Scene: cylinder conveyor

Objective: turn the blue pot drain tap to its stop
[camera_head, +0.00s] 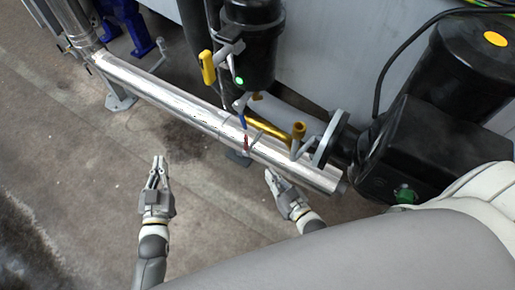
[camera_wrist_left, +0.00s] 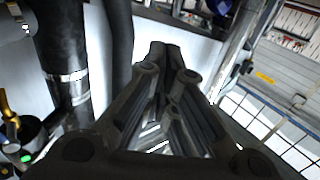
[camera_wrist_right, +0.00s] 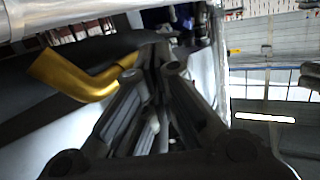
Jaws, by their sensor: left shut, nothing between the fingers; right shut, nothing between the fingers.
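A small blue tap handle (camera_head: 242,119) sits just below the black pot (camera_head: 248,50), above the shiny metal pipe, in the head view. A red handle (camera_head: 246,141) is right below it. My left gripper (camera_head: 159,162) is shut and empty over the floor, left of the blue handle and apart from it. Its closed fingers fill the middle of the left wrist view (camera_wrist_left: 165,50). My right gripper (camera_head: 271,175) is shut and empty, close to the pipe's lower side, below and right of the blue handle. Its closed fingers show in the right wrist view (camera_wrist_right: 160,50). I cannot make out the blue handle in either wrist view.
The shiny pipe (camera_head: 175,102) runs diagonally across the head view between the grippers and the pot. A yellow handle (camera_head: 207,67) stands left of the pot. A brass-coloured pipe (camera_head: 270,130) lies right of the blue handle. A black motor (camera_head: 420,150) is at the right.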

